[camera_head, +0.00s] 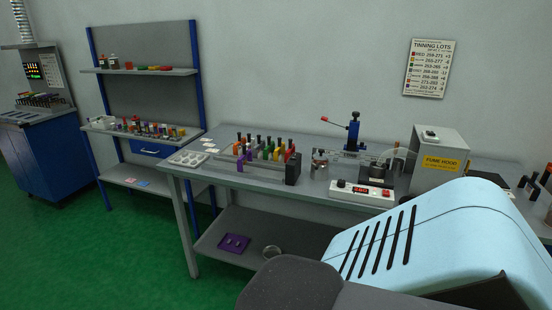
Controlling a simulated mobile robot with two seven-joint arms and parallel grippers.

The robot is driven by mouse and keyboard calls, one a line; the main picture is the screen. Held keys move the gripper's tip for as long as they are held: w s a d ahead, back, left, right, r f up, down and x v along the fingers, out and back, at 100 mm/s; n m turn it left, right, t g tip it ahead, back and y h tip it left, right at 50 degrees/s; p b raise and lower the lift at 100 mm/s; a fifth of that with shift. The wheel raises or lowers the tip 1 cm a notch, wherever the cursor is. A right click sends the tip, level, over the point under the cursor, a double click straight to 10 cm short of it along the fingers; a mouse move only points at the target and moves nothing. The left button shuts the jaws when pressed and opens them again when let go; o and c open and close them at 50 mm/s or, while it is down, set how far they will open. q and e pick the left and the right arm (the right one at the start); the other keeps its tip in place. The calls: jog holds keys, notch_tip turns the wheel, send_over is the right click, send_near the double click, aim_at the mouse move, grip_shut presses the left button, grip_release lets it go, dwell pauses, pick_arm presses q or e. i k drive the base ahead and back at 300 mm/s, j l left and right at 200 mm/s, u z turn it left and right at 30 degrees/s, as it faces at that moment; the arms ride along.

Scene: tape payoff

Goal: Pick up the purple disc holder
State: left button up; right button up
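A row of small coloured holders with dark tops stands in a rack (222,155) on the workbench. A small purple piece (240,165) shows at the front left of this row and may be the purple disc holder. It is too small to make out its shape. A flat purple tray-like item (234,243) with lighter marks lies on the bench's lower shelf. I cannot tell for certain which of the two is the disc holder. Neither of my grippers shows in this view.
The workbench (330,199) also bears a white palette (188,158), a white control box (361,194), a blue-posted device (353,132) and a fume hood (440,160). A shelf rack (152,72) and blue cabinet (52,160) stand left. Green floor (120,260) is clear at lower left.

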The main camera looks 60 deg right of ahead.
aim_at(247, 154)
jog(key=z, duration=2.9)
jog(key=i+j+u, duration=0.1)
jog(key=i+j, duration=0.2)
jog(key=i+j+u, duration=0.1)
jog(key=i+j, duration=0.2)
jog(key=i, duration=0.2)
jog(key=i+j+u, duration=0.1)
jog(key=i+j, duration=0.15)
jog(key=i, duration=0.2)
jog(key=i+j+u, duration=0.1)
jog(key=i, duration=0.35)
jog(key=j, duration=0.15)
